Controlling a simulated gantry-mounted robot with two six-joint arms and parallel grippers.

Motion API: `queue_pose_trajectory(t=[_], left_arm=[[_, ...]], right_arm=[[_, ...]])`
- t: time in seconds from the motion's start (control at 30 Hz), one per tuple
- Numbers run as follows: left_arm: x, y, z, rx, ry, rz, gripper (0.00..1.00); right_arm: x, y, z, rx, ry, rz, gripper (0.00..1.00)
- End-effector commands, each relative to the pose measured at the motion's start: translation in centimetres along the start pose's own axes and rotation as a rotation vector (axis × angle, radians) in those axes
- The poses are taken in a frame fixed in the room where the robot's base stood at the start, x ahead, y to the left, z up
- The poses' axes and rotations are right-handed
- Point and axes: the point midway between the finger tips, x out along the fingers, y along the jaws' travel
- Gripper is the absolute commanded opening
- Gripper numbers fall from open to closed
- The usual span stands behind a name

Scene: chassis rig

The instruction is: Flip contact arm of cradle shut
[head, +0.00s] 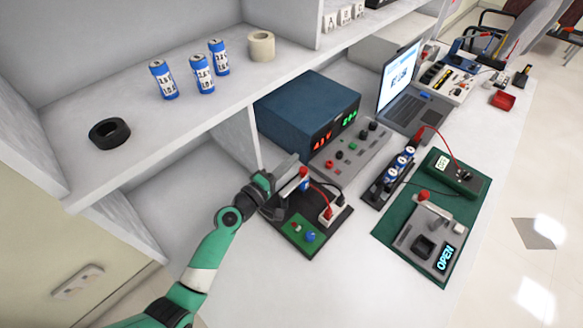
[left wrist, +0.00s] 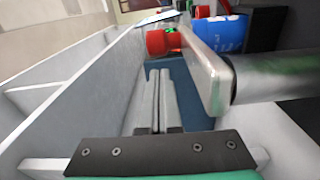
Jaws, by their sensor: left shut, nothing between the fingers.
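The black-based cradle (head: 318,228) stands on the bench left of centre in the head view, with a green panel (head: 300,234) at its front. My left gripper (head: 288,170) is at its back left side, shut and empty. In the left wrist view the closed fingers (left wrist: 158,90) point forward. A grey rounded metal arm (left wrist: 205,72), which seems to be the contact arm, stands just right of them, joined to a silver cylinder (left wrist: 275,75). A red knob (left wrist: 160,42) and a blue part (left wrist: 222,35) lie beyond. Contact cannot be told. My right gripper is out of view.
A blue power supply (head: 305,105) stands behind the cradle. A white shelf (head: 150,120) with blue cells rises at the left. Right are a cell holder (head: 378,192), a green mat (head: 395,232) and a device reading OPEN (head: 446,257). The bench front is clear.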

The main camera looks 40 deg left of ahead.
Motion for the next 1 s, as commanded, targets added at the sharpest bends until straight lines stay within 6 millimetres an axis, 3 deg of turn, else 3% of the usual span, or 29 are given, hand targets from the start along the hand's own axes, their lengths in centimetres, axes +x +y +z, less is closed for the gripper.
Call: queue_pose_trajectory(t=[0.07,0.1,0.3,0.5,1.0], left_arm=[[0.5,-0.3,-1.2,0.002,0.001,0.003,0.0],[-1.0,0.0,-1.2,-0.001,0.002,-0.002,0.0],[-6.2,-0.1,-2.1,-0.001,0.003,-0.002,0.0],[-8.9,0.0,-2.5,0.001,0.0,0.0,0.0],[-9.2,0.2,-2.1,0.001,-0.012,0.002,0.0]], right_arm=[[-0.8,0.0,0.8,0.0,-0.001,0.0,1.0],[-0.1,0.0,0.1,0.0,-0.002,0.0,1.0],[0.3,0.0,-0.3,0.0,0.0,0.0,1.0],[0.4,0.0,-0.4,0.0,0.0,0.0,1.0],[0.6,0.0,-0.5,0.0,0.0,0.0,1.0]])
